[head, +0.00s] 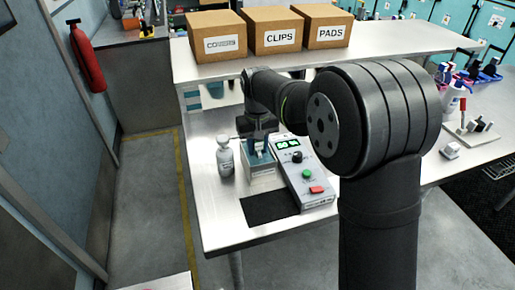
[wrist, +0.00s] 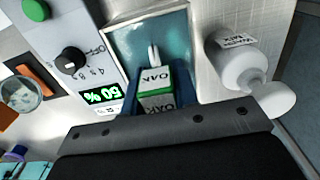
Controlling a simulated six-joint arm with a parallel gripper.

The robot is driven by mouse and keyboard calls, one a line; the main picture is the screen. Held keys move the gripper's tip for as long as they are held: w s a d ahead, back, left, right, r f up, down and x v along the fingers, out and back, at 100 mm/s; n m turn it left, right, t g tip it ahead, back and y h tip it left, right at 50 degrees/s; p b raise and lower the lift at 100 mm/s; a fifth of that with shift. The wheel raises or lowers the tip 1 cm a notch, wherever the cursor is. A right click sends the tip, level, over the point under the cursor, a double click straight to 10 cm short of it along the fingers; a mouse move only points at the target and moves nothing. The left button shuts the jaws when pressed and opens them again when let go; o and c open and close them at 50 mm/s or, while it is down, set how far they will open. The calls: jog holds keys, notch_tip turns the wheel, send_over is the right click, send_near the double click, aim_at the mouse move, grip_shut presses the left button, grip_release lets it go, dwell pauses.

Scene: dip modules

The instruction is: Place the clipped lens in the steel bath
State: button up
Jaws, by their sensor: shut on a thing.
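The steel bath (head: 264,180) stands on the bench beside a grey control box. In the wrist view the bath (wrist: 119,37) is an open rectangular basin with teal liquid. My gripper (head: 258,143) is over the bath in the head view. In the wrist view my gripper (wrist: 157,92) has its blue fingers shut on a green and white clip labelled OAK (wrist: 155,80). A pale narrow tip of the held thing points over the liquid. A lens in the clip cannot be made out, and I cannot tell if the tip touches the liquid.
The control box (head: 303,173) stands close on the right, with a lit display reading 50 % in the wrist view. A white bottle (head: 225,158) stands close on the left. A black mat (head: 268,207) lies in front. Cardboard boxes (head: 275,34) stand on the back shelf.

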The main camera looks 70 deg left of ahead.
jog(key=shift+f, duration=0.4)
jog(key=shift+f, duration=0.2)
jog(key=o, duration=0.7)
notch_tip(320, 180, up, 12)
jog(key=shift+r, duration=0.2)
jog(key=shift+f, duration=0.15)
notch_tip(320, 180, down, 12)
jog(key=shift+r, duration=1.9)
